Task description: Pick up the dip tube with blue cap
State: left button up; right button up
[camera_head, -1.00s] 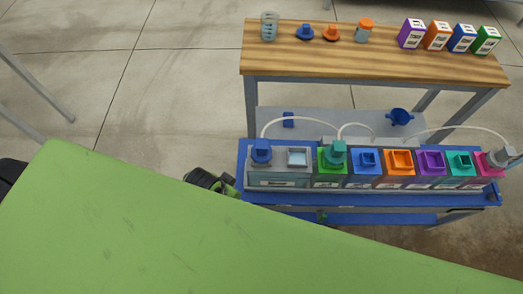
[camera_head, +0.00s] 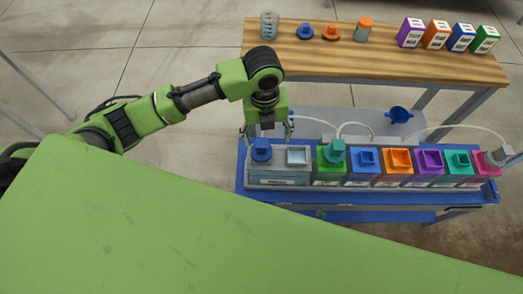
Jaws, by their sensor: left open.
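The dip tube's blue cap (camera_head: 261,151) sits on the left opening of the grey tank (camera_head: 278,178), at the left end of the blue bench. The tube below the cap is hidden inside the tank. My left gripper (camera_head: 268,134) points down just behind and above the blue cap, its fingers spread and holding nothing. I cannot tell from this view how high it is above the cap. My right gripper is not in view.
Beside the grey tank stands a row of coloured open containers; the green one holds a teal-capped piece (camera_head: 335,152). White hoses (camera_head: 357,126) arch behind them. A blue funnel (camera_head: 399,115) lies on the grey shelf. The wooden table (camera_head: 390,60) behind carries caps, jars and cartons.

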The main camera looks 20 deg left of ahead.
aim_at(262, 143)
pick_arm(q)
jog(key=shift+w+a+r+m, duration=0.3)
jog(key=shift+w+a+m, duration=0.2)
jog(key=shift+a, duration=0.15)
jog(key=shift+a+y, duration=0.2)
jog(key=shift+y, duration=0.1)
notch_tip(262, 143, down, 8)
jog(key=shift+f, duration=0.2)
notch_tip(262, 143, down, 5)
jog(key=shift+a+f+p, duration=0.1)
jog(key=shift+a+p, duration=0.05)
jog(key=shift+p, duration=0.5)
jog(key=c, duration=1.3)
